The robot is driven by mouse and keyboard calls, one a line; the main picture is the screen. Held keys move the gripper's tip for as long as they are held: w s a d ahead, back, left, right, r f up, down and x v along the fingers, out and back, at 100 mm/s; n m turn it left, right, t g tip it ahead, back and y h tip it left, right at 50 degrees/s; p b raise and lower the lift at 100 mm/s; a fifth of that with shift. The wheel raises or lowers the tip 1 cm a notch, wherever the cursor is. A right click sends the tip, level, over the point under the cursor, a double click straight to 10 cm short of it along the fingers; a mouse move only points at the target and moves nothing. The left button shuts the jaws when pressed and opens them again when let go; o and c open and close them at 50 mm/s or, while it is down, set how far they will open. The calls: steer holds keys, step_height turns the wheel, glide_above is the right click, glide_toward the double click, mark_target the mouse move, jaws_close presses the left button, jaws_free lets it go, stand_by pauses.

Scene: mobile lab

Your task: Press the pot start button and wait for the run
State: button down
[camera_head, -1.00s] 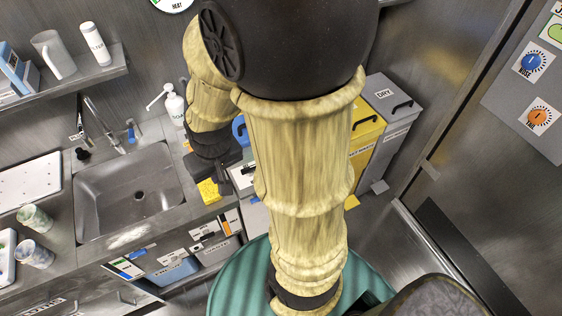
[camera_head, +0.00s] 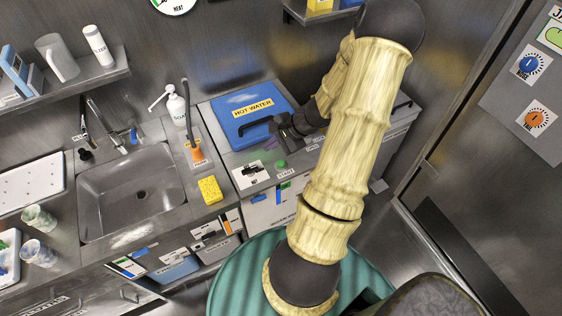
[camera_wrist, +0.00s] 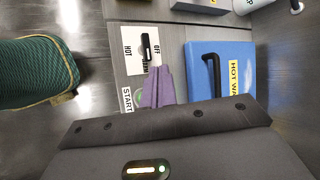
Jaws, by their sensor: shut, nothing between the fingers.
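The hot water pot has a blue lid (camera_head: 236,128) marked HOT WATER with a black handle, and it also shows in the wrist view (camera_wrist: 235,58). A green start button (camera_head: 281,163) sits on the pot's front top strip beside a START label. In the wrist view the green button (camera_wrist: 138,97) shows beside my fingers, partly hidden. A dial plate (camera_wrist: 133,42) marked HOT, WARM and OFF has a black lever. My gripper (camera_head: 270,143) has purple fingers, shut and empty (camera_wrist: 157,83), above the strip close to the button. I cannot tell whether they touch it.
Left of the pot are a yellow sponge (camera_head: 209,190), a soap bottle (camera_head: 176,108), an orange-based brush (camera_head: 197,152) and a sink (camera_head: 135,195). A teal round thing (camera_head: 235,275) stands in front of the counter.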

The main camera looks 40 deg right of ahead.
steer(key=d+m, duration=0.1)
steer(key=d+m+t, duration=0.1)
steer(key=d, duration=0.1)
steer(key=d+f+m+t, duration=0.1)
steer(key=d, duration=0.1)
steer(key=shift+s+h, duration=0.2)
steer(key=shift+h, duration=0.1)
steer(key=shift+f, duration=0.1)
steer(key=b, duration=0.5)
glide_above(284, 164)
step_height(284, 164, down, 7)
steer(key=shift+d+f, duration=0.1)
steer(key=shift+f, duration=0.05)
steer(key=shift+f+b, duration=0.7)
steer(key=shift+b, duration=0.1)
stand_by(0.9)
steer(key=shift+f+b, duration=0.4)
steer(key=shift+b, duration=0.2)
